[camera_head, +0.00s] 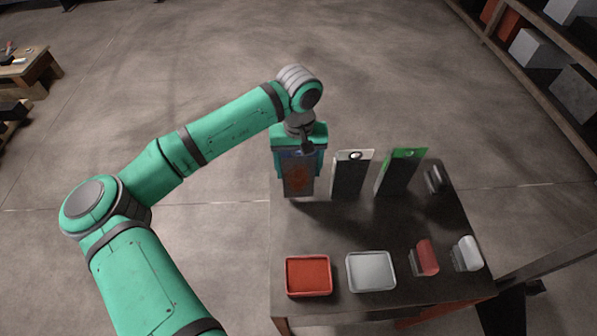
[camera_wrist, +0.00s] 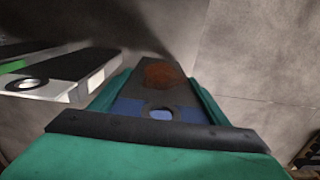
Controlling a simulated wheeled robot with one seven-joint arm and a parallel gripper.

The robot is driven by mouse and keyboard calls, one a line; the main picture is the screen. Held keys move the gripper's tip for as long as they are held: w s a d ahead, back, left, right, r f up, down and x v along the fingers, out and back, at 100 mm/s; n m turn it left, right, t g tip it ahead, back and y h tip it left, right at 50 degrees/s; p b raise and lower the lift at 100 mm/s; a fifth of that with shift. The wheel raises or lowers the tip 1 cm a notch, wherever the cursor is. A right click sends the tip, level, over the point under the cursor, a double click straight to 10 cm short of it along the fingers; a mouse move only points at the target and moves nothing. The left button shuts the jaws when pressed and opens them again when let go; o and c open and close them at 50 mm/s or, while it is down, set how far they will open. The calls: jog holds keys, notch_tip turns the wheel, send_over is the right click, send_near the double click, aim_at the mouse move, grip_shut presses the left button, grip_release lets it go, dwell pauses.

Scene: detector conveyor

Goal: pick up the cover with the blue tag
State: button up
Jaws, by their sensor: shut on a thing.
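The cover with the blue tag (camera_head: 298,178) is a dark upright plate with a rusty orange patch, at the far left end of the table. In the wrist view its blue band (camera_wrist: 180,111) with a round hole sits between the green fingers, and the plate stretches away beyond them. My gripper (camera_head: 298,160) points down and is shut on this cover near its blue end. Whether the cover's lower edge touches the table cannot be told.
A white-tagged cover (camera_head: 350,176) and a green-tagged cover (camera_head: 398,175) stand tilted to the right. A red tray (camera_head: 309,291), a white tray (camera_head: 393,285), a red block (camera_head: 427,257) and a white block (camera_head: 467,252) line the table's front. The table's middle (camera_head: 350,225) is clear.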

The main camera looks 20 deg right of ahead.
jog(key=s+a+r, duration=0.6)
jog(key=s+r, duration=0.5)
jog(key=s, duration=0.1)
jog(key=shift+s, duration=0.35)
dwell(0.6)
